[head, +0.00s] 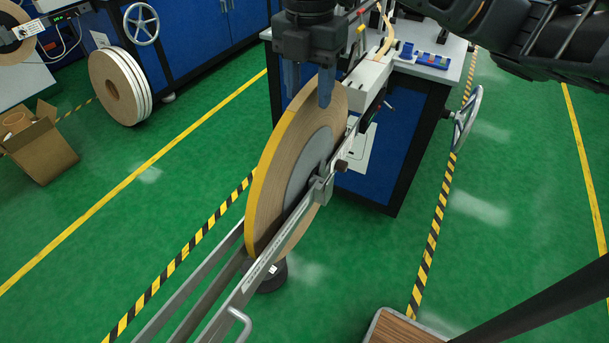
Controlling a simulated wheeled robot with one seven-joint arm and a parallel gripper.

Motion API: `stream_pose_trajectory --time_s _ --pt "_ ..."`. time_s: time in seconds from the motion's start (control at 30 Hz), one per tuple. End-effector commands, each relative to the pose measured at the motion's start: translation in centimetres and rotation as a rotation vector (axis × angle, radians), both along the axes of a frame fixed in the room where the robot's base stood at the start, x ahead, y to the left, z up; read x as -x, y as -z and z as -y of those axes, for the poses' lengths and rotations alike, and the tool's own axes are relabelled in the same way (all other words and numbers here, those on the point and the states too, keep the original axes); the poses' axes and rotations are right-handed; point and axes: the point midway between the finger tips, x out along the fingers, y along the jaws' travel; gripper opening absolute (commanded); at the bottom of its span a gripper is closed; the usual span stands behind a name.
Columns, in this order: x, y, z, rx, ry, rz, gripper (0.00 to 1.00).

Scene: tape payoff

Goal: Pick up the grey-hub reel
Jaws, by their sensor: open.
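The grey-hub reel (305,168) stands upright in the middle of the head view. It has a tan face, a yellow outer edge on the left and a grey disc at its centre. Metal rails (253,287) run up to its hub from the lower left. My gripper (308,101) is open at the reel's top, pointing down. One finger shows in front of the reel's face and the other on its far left side, partly hidden by the rim. I cannot tell whether either finger touches the reel.
A blue-sided bench (374,160) with a handwheel (467,118) stands right behind the reel. A white-edged reel (118,87) and an open cardboard box (45,150) are at left. A wood-topped surface (395,329) is at the bottom. Green floor is clear at lower left and right.

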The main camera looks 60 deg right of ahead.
Motion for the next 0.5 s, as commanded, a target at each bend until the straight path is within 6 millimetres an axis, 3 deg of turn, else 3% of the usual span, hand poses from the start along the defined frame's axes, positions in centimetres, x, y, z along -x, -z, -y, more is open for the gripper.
stream_pose_trajectory --time_s 0.5 --pt "-0.3 5.7 -0.3 -0.001 0.0 0.003 0.49"
